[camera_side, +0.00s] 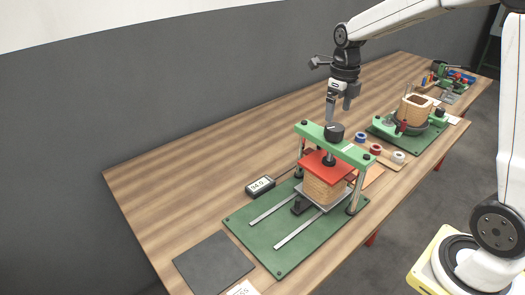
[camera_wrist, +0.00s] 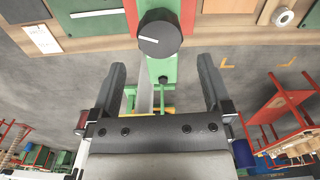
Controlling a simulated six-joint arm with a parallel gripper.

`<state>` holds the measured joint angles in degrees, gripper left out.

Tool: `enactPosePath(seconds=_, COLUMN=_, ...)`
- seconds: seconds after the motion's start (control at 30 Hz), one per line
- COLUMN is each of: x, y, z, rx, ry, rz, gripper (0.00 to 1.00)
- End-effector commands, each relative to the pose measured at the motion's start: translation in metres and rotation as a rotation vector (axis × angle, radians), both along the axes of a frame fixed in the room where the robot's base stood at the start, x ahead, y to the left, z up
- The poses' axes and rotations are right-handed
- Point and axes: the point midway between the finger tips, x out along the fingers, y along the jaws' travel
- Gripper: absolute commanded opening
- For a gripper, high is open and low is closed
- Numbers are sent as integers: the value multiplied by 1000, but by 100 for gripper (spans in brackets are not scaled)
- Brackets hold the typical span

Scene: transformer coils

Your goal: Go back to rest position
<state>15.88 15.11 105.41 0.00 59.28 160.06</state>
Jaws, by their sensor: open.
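My gripper (camera_side: 341,108) is open and empty, just above the black knob (camera_side: 334,132) on top of the green press (camera_side: 352,152). In the wrist view the two dark fingers (camera_wrist: 163,88) stand apart, and the black knob (camera_wrist: 160,32) with its white mark shows beyond them, not between them. Under the press, a red plate (camera_side: 328,165) lies on a wooden coil block (camera_side: 322,188). My wrist hangs down from the raised arm.
A display (camera_side: 260,186) sits left of the press on the wooden table (camera_side: 150,190). A dark mat (camera_side: 213,263) lies at the near end. Coloured rolls (camera_side: 376,149) and a second green station with a wooden coil (camera_side: 414,108) stand to the right. A grey wall runs behind.

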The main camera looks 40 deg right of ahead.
Motion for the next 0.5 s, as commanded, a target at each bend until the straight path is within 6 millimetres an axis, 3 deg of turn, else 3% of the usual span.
enactPosePath(seconds=0.2, x=0, y=0, z=15, rx=0, ry=0, rz=0, gripper=100)
enactPosePath(seconds=0.5, x=0, y=0, z=17, rx=0, ry=0, rz=0, gripper=100)
